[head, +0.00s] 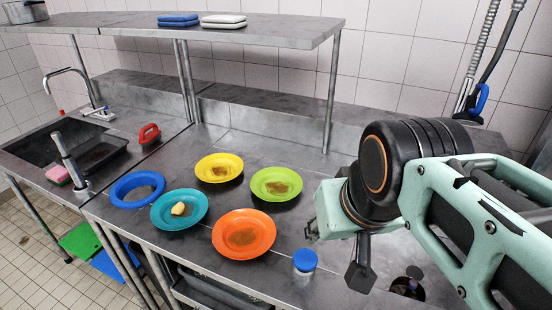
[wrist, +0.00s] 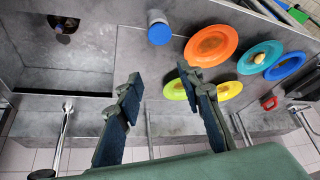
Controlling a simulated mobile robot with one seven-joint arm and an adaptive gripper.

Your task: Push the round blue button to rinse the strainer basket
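A short pale cylinder with a round blue top (head: 304,261), the only thing here resembling the blue button, stands at the counter's front, right of the orange plate. It also shows in the wrist view (wrist: 159,30), ahead of my fingers. A dark round opening with something brown in it (head: 408,284) lies farther right; it also shows in the wrist view (wrist: 66,24). I cannot tell clearly whether it is the strainer basket. My gripper (wrist: 160,76) is open and empty, its fingers wide apart. In the head view it hangs right of the blue top, apart from it.
Soiled plates in orange (head: 244,251), teal (head: 161,222), yellow (head: 219,157) and lime (head: 275,197) lie left of my arm, with a blue ring-shaped plate (head: 120,200). A shelf (head: 250,33) spans the back. A sink (head: 32,153) is at far left.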

